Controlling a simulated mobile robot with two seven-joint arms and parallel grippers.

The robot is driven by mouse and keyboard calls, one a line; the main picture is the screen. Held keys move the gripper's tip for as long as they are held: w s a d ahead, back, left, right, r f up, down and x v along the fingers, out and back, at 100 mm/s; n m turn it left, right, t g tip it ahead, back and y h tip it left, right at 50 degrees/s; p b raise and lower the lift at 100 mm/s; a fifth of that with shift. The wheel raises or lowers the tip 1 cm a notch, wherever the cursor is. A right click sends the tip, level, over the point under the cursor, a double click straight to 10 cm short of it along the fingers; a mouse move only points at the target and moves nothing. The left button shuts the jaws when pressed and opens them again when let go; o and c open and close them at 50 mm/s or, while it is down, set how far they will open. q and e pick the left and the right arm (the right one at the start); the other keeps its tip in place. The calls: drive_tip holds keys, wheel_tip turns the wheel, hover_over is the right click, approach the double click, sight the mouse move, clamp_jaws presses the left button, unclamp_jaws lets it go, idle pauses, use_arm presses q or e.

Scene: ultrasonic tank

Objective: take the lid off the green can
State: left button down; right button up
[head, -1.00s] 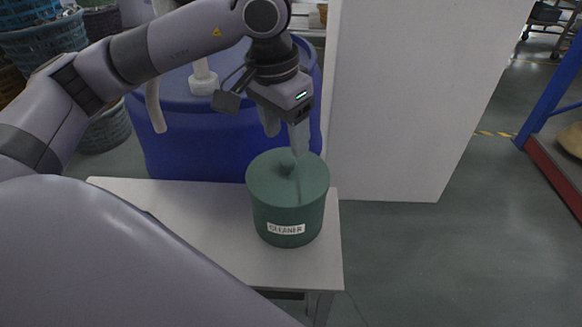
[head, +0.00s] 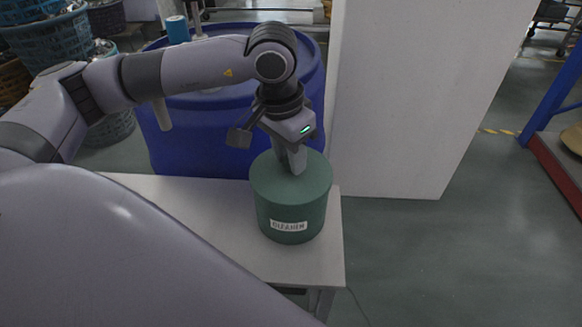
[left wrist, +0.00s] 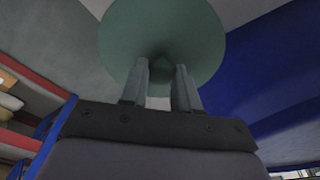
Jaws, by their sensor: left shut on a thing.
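In the left wrist view the lid (left wrist: 190,30) fills the top middle, and the two fingers of my left gripper (left wrist: 161,72) stand either side of the knob. My right gripper is not in view.
The can stands near the right edge of the white table (head: 200,215); the table is bare to its left. A large blue drum (head: 190,145) is close behind. A white panel (head: 410,110) stands behind right. Baskets (head: 45,50) are at far left.

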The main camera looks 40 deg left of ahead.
use_arm(q)
wheel_tip(320, 180, up, 20)
drive_tip(key=p, duration=0.1)
idle(0.5)
drive_tip(key=shift+s, duration=0.1)
